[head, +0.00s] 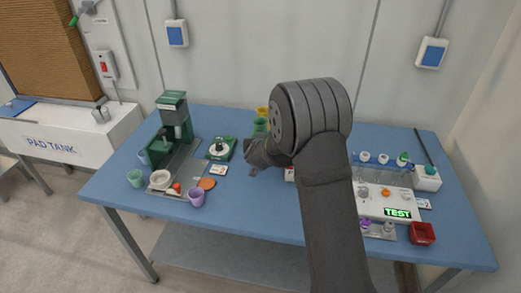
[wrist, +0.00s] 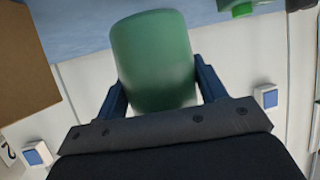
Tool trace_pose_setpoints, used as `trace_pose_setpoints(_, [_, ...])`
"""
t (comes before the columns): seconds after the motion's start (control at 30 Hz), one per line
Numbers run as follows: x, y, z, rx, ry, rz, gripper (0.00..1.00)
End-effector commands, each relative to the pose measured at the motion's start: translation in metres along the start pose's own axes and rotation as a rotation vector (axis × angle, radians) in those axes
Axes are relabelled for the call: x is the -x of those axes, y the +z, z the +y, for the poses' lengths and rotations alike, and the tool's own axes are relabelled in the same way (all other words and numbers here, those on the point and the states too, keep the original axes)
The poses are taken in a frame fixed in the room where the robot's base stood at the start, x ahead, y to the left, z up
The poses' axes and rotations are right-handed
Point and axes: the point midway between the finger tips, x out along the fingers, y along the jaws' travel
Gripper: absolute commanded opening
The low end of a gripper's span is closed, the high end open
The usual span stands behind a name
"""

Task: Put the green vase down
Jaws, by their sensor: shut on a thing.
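The green vase (wrist: 153,60) is a plain, smooth green cylinder between the two dark fingers of my gripper (wrist: 160,85) in the wrist view. My gripper is shut on it. In the head view my gripper (head: 257,155) is over the middle of the blue table, partly hidden by my own arm. A green form (head: 260,126) shows just behind it there and looks like the vase, its lower part covered. I cannot tell whether the vase's base touches the table.
The blue table (head: 235,200) has free room left of and in front of my gripper. A yellow item (head: 262,111) stands behind. A green machine (head: 172,120), a purple cup (head: 196,197) and an orange disc (head: 207,183) are left. A white TEST device (head: 385,203) and red box (head: 422,233) are right.

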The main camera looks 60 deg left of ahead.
Motion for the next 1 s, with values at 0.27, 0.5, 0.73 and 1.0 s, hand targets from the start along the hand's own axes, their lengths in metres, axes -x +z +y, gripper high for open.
trace_pose_setpoints(0.27, [-0.015, 0.030, 0.000, 0.000, 0.001, 0.000, 0.31])
trace_pose_setpoints(0.5, [-0.016, 0.032, 0.000, -0.001, 0.000, 0.003, 0.31])
trace_pose_setpoints(0.73, [-0.017, 0.035, 0.000, -0.001, 0.000, 0.001, 0.76])
trace_pose_setpoints(1.0, [-0.017, 0.035, 0.000, -0.001, 0.000, 0.000, 0.86])
